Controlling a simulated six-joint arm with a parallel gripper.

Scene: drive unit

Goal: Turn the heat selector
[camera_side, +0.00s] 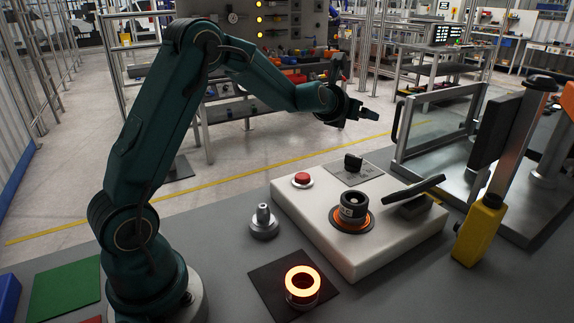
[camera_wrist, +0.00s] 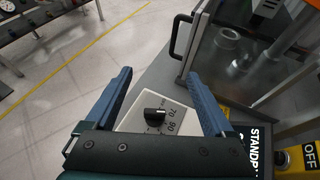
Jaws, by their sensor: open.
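The heat selector (camera_side: 353,162) is a small black knob on a grey plate at the back of the white box. In the wrist view the knob (camera_wrist: 155,115) shows below the middle, with the numbers 70 and 90 on the light plate around it. My gripper (camera_side: 366,113) is above and apart from the knob in the side view. In the wrist view my gripper (camera_wrist: 158,76) has its two blue fingers spread wide with nothing between them; the knob appears between them, nearer the palm. The plate's lower part is hidden by the gripper body.
The white box (camera_side: 325,235) also carries a red button (camera_side: 302,179), a black cylinder (camera_side: 354,206) in an orange ring, and a black lever (camera_side: 413,189). A glowing ring (camera_side: 302,282) and a metal piece (camera_side: 264,222) stand in front. A framed guard (camera_side: 435,130) stands at right.

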